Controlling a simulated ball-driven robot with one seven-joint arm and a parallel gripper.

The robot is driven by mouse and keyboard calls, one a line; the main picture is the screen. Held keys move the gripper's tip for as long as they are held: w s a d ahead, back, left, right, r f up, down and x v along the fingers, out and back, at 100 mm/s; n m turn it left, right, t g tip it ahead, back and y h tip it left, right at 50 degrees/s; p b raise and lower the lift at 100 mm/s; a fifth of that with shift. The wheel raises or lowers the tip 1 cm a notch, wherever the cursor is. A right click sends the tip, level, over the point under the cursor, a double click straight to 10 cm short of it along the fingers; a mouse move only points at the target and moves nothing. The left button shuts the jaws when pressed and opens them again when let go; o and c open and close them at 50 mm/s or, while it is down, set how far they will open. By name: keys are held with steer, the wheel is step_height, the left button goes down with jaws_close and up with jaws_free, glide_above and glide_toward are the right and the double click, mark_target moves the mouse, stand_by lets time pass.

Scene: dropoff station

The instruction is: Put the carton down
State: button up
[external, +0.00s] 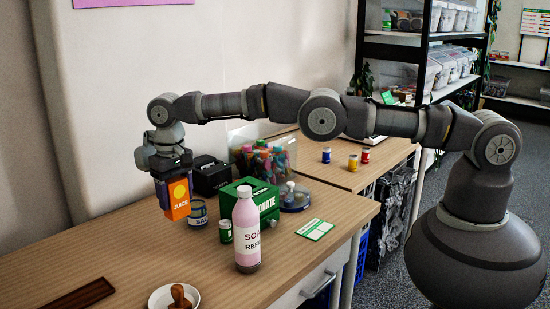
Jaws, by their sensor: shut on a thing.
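The carton (179,200) is an orange and purple juice box with a yellow circle and the word JUICE. It hangs upright below my gripper (172,170) at the left end of my arm. My gripper is shut on the carton's upper part. The carton's lower end is over the wooden table (110,240), near the back. I cannot tell for sure whether its base touches the surface.
A blue-labelled can (198,213) stands just right of the carton. Nearby are a black box (209,175), a green donate box (249,199) and a pink soap bottle (246,235). A white dish (155,301) and a brown tray (74,299) lie in front. The table's left side is clear.

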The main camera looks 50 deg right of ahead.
step_height(320, 180, down, 10)
steer(key=b, duration=0.5)
steer(key=shift+r, duration=0.15)
steer(key=o, duration=1)
step_height(320, 180, up, 12)
steer(key=p, duration=0.6)
steer(key=shift+p, duration=0.35)
